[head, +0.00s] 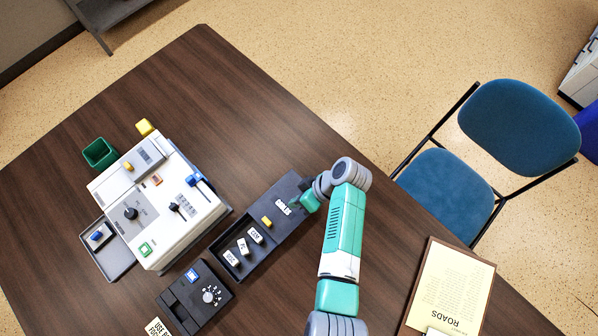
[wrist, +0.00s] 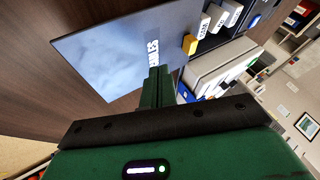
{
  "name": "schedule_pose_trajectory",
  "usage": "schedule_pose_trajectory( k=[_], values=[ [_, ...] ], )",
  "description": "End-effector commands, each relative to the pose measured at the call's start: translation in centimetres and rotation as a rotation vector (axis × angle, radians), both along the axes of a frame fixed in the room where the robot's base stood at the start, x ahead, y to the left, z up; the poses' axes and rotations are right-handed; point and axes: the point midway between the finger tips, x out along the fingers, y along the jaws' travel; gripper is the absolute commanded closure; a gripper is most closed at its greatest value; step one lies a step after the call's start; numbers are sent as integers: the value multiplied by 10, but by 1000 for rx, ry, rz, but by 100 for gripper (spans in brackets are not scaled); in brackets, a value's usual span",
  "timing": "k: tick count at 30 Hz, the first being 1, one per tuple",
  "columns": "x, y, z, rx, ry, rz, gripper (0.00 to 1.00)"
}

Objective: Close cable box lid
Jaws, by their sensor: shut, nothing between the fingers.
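The cable box (head: 236,272) is a dark open tray holding several white labelled pieces. Its dark lid (head: 283,190) stands open on the upper right side and bears a white label reading CABLES. In the wrist view the lid (wrist: 100,50) is a broad grey panel across the upper left. A yellow piece (head: 267,222) sits near the border between tray and lid. My gripper (head: 303,203) is at the lid's right side, its green fingers shut and empty. In the wrist view the fingertips (wrist: 158,72) overlap the lid beside the label; I cannot tell whether they touch it.
A white control console (head: 160,200) stands left of the box. A black dial unit (head: 195,298) is in front, close to the tray. A clipboard (head: 450,290) lies at the right, and a blue chair (head: 450,190) stands beyond the table edge. The tabletop behind the lid is clear.

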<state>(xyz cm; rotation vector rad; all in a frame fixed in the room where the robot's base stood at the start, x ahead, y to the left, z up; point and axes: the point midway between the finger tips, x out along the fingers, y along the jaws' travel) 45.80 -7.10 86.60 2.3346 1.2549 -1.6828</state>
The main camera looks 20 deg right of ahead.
Motion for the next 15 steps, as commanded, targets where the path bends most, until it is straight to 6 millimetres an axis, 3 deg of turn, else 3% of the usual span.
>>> schedule_pose_trajectory(
  k=[6,15],
  values=[
    [5,28,-39,0,1,1,100],
    [-13,59,-34,-2,-1,0,100]
  ],
)
